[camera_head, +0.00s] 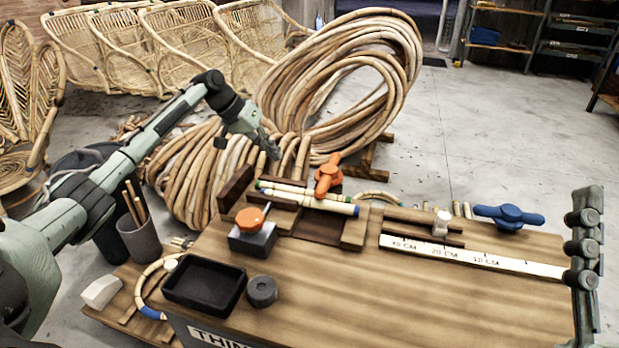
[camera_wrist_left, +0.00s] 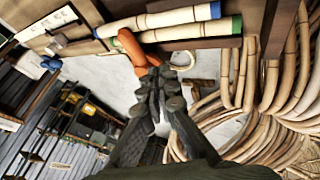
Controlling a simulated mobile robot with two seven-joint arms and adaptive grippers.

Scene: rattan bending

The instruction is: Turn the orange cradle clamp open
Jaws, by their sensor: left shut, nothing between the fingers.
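The orange cradle clamp (camera_head: 328,175) stands behind the wooden cradle (camera_head: 318,222) at the workbench's back edge. Its handle points up and slightly right. Rattan poles (camera_head: 308,196) with green and blue ends lie in the cradle. My left gripper (camera_head: 272,150) is shut and empty, pointing down, to the left of the clamp and behind the poles. In the left wrist view the clamp (camera_wrist_left: 132,48) shows just beyond my left fingertips (camera_wrist_left: 157,72); I cannot tell whether they touch.
A second orange knob (camera_head: 250,218) sits on a dark block left of the cradle. A black tray (camera_head: 204,285) and round puck (camera_head: 262,291) lie in front. A blue clamp (camera_head: 509,216) and ruler (camera_head: 470,256) are at right. Rattan coils (camera_head: 340,70) stand behind. The bench's front middle is clear.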

